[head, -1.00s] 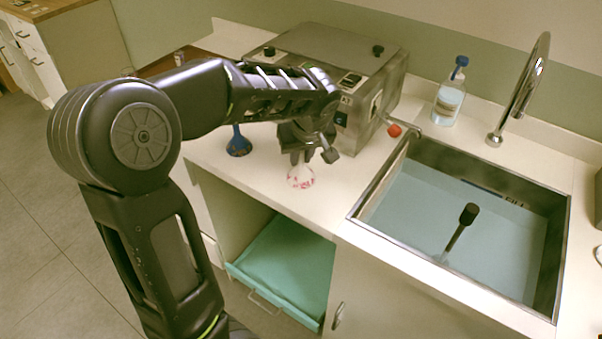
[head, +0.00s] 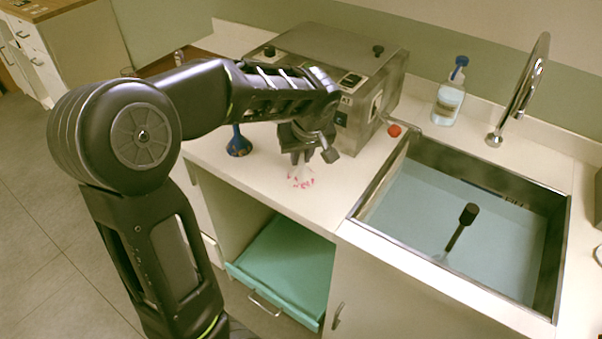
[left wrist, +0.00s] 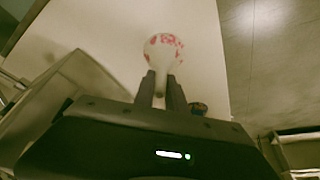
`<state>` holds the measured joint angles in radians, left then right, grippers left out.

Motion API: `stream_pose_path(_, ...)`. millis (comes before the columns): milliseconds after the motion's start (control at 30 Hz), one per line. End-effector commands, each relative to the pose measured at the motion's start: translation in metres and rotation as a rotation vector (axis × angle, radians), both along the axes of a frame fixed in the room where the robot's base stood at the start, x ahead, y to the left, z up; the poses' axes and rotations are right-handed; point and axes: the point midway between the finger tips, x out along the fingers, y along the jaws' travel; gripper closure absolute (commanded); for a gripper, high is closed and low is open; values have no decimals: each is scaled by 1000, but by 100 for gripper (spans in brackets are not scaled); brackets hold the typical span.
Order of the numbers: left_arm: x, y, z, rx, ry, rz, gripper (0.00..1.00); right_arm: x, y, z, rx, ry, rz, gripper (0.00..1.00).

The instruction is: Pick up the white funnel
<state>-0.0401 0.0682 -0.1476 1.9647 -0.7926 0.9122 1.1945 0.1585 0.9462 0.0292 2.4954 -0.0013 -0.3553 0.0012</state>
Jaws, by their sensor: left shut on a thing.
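The white funnel (head: 301,180) with red markings is on or just above the counter, in front of the metal machine. Its pale body blends with the counter in the head view, so I cannot tell whether it touches the surface. My left gripper (head: 301,158) points down at it, with its fingers shut on the funnel's narrow part. In the left wrist view the funnel's round, red-marked part (left wrist: 163,48) shows beyond the fingertips (left wrist: 161,86). My right gripper is not in view.
A blue funnel-like object (head: 239,146) stands left of my gripper. The metal machine (head: 345,60) is close behind it. To the right are a sink (head: 470,215) with a black-headed tool (head: 466,216), a tap (head: 520,95) and a blue-capped bottle (head: 449,100). A teal drawer (head: 280,262) is open below.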

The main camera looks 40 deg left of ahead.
Motion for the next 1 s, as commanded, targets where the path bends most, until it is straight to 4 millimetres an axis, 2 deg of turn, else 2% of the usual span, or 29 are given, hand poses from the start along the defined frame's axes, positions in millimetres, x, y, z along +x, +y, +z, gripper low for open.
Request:
stream_pose_path(300,-2,-1,-3,-3,8,1,100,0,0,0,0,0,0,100)
stream_pose_path(467,-1,-1,5,-1,5,2,100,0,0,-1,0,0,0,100)
stream_pose_path(567,-1,-1,19,-1,1,2,100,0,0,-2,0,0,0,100)
stream_pose_path(900,0,-1,83,-1,-1,1,100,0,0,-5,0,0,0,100)
stream_pose_path(1000,0,-1,94,-2,1,0,100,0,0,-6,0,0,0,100)
